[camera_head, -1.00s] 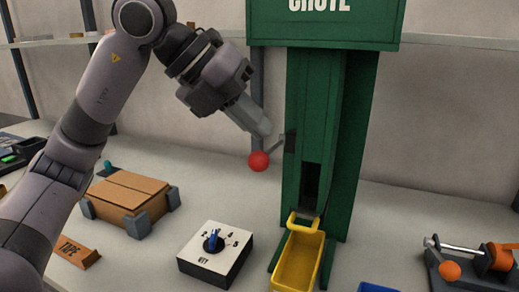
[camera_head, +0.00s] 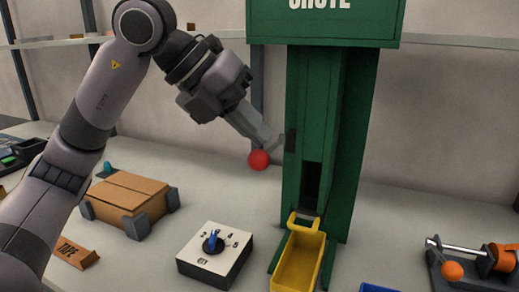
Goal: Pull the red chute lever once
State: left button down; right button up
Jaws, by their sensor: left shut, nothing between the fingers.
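The green chute (camera_head: 365,130) stands upright at the middle right of the head view, with a sign at its top. Its lever ends in a red ball (camera_head: 259,160) beside the chute's left face. My left gripper (camera_head: 272,146) is shut and empty, with its fingertips just above and right of the red ball, in front of the lever's rod. The rod is mostly hidden by the fingers. I cannot tell whether the fingers touch the lever. My right gripper is not in view.
A yellow bin (camera_head: 298,262) sits at the chute's mouth. A dial box (camera_head: 215,255), a cardboard box (camera_head: 128,195) in a holder and a tape block (camera_head: 77,254) stand to the left. A winding device with an orange spool (camera_head: 502,256) is at the right.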

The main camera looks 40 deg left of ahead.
aim_at(252, 153)
pick_arm(q)
jog(key=shift+s+f+b, duration=0.2)
jog(key=shift+f+b, duration=1.45)
jog(key=shift+f, duration=0.45)
dwell(1.3)
jog(key=shift+r, duration=0.1)
dwell(0.5)
jog(key=shift+w+r+p, duration=0.15)
jog(key=shift+r+p, duration=1.15)
jog(key=shift+p, duration=0.05)
jog(key=shift+w+r+p, duration=0.1)
jog(key=shift+r+p, duration=1.2)
jog(key=shift+p, duration=0.05)
jog(key=r+p, duration=0.5)
jog(key=shift+w, duration=0.25)
jog(key=shift+f, duration=0.1)
